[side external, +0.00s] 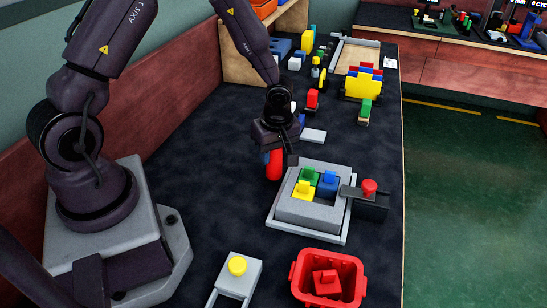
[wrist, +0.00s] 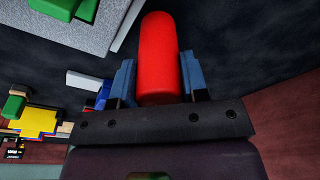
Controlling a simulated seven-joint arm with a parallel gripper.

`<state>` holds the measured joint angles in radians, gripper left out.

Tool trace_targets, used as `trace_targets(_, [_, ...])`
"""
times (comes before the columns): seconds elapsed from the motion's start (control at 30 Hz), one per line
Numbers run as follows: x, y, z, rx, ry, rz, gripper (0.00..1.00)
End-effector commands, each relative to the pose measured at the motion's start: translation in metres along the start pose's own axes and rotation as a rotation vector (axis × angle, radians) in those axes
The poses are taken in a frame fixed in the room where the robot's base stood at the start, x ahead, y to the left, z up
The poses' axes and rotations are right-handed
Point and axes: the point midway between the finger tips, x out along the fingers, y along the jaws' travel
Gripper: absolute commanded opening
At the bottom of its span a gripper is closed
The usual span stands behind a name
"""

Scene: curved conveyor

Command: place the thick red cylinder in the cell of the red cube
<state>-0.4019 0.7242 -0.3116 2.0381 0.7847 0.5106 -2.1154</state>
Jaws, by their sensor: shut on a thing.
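The thick red cylinder (wrist: 160,48) is between the two blue-grey fingers of my gripper (wrist: 158,80) in the wrist view. My gripper (side external: 284,152) is shut on it. In the side view the cylinder (side external: 273,166) hangs roughly upright, partly hidden by the gripper, left of and behind the grey tray (side external: 308,231). The tray holds a yellow piece (side external: 303,190), a green piece (side external: 310,176) and a blue piece (side external: 327,184). A red cube with a knob (side external: 325,281) lies in a red bin (side external: 357,272) at the front.
A dark block with a red knob (side external: 369,188) stands against the tray's right side. A grey stand with a yellow knob (side external: 238,266) is at the front left. The dark tabletop left of the tray is clear.

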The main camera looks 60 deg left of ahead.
Motion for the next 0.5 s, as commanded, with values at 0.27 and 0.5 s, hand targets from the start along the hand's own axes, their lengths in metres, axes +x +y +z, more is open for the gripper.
trace_targets(0.27, [-0.054, -0.034, -0.002, -0.002, 0.004, 0.007, 0.11])
trace_targets(0.5, [-0.09, -0.086, 0.004, 0.0, 0.003, 0.003, 0.11])
